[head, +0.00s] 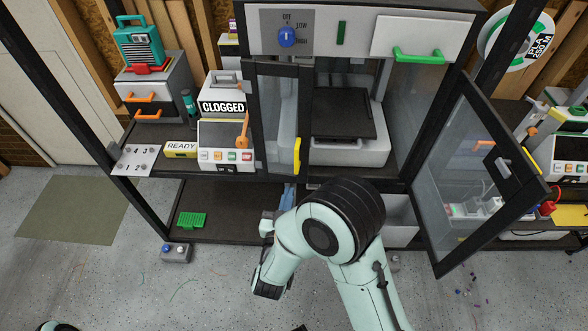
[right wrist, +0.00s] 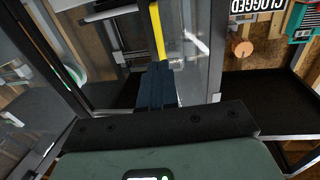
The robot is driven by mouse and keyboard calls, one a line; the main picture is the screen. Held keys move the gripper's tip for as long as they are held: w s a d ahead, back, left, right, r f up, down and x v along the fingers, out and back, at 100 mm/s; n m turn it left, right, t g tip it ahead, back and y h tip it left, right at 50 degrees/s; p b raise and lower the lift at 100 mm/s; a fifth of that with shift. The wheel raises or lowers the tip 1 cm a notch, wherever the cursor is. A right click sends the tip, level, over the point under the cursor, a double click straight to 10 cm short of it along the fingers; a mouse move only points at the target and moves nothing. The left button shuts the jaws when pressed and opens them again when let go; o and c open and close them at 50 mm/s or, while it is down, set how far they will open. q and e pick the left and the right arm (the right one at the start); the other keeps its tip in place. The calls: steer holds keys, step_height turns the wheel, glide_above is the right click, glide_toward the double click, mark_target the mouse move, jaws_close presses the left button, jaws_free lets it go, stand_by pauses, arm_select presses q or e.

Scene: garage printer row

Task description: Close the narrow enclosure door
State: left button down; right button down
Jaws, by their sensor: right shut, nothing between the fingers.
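The narrow enclosure door (head: 279,115) is a dark-framed clear panel at the left front of the printer enclosure, with a yellow upright handle (head: 297,155) on its right edge. It stands at or near the front opening; I cannot tell whether it is fully flush. My right gripper (head: 288,196) is shut and empty, just below the handle, partly hidden by my arm. In the right wrist view its blue fingers (right wrist: 155,85) point toward the yellow handle (right wrist: 157,32); whether they touch the door is unclear. My left gripper is not in view.
The wide enclosure door (head: 485,165) swings open at the right. A printer (head: 350,150) with a dark bed sits inside. Left of the narrow door stand a CLOGGED machine (head: 225,130) and a yellow READY block (head: 181,149). A green piece (head: 191,220) lies on the lower shelf.

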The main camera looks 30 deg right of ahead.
mark_target(298, 163)
steer(key=p+x, duration=0.1)
steer(key=x, duration=0.7)
steer(key=shift+w+d, duration=0.1)
steer(key=shift+w, duration=0.1)
steer(key=shift+w+d+f+b, duration=0.15)
steer(key=shift+d+b, duration=0.1)
steer(key=shift+d, duration=0.15)
steer(key=shift+w+d+r+b, duration=0.1)
steer(key=shift+w+d+b, duration=0.15)
steer(key=shift+d, duration=0.15)
steer(key=shift+s+a, duration=0.1)
steer(key=shift+a, duration=0.05)
